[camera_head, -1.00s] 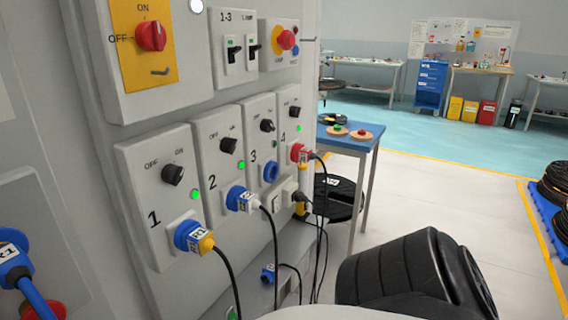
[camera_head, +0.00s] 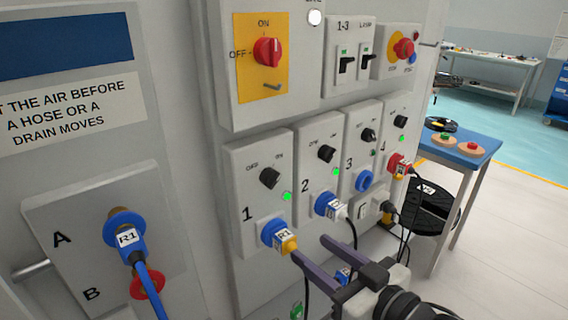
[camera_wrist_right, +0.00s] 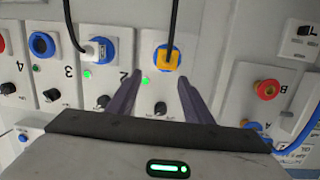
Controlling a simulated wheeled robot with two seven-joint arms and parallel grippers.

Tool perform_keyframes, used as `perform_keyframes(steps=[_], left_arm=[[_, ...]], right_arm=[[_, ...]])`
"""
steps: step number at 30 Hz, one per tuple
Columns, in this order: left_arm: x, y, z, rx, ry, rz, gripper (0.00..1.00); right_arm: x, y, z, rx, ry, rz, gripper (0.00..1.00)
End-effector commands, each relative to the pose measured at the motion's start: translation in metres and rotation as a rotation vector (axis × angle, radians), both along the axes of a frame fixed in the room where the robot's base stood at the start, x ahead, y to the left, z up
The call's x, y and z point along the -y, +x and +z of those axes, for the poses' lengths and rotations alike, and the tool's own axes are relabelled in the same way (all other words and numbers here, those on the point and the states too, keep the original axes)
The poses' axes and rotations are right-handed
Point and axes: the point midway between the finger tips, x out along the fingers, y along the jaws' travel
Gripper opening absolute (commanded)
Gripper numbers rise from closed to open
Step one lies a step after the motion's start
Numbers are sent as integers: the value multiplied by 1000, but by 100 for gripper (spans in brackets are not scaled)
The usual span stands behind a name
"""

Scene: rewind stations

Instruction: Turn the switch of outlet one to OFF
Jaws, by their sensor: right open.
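Outlet one is a pale panel (camera_head: 245,238) marked 1 on the cabinet, with a black rotary switch (camera_head: 270,178) between OFF and ON labels. Its green lamp (camera_head: 287,196) is lit. The switch's exact angle is hard to tell. My left gripper is out of view.
A red main switch (camera_head: 268,52) is above. Panel A/B (camera_head: 65,225) is at left. A blue table (camera_head: 462,150) stands at right.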

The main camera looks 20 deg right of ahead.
Motion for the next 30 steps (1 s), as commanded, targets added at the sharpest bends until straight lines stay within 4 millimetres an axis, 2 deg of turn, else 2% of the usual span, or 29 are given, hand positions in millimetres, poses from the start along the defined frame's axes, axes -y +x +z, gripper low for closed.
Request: perform_keyframes(steps=[1, 3, 6, 11, 22, 27, 30], left_arm=[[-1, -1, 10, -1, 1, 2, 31], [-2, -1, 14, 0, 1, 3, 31], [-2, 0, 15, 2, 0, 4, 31], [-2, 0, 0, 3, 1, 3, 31], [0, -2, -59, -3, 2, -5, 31], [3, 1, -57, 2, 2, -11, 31], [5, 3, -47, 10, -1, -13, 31]], right_arm=[[-2, 2, 42, 57, 2, 19, 46], [-5, 1, 76, 110, 11, 38, 46], [-8, 0, 101, 151, 16, 55, 46], [-10, 4, 102, 164, 21, 61, 46], [-18, 23, 99, 168, 18, 59, 46], [-27, 48, 104, 162, 20, 60, 46], [-33, 67, 107, 157, 22, 58, 46]])
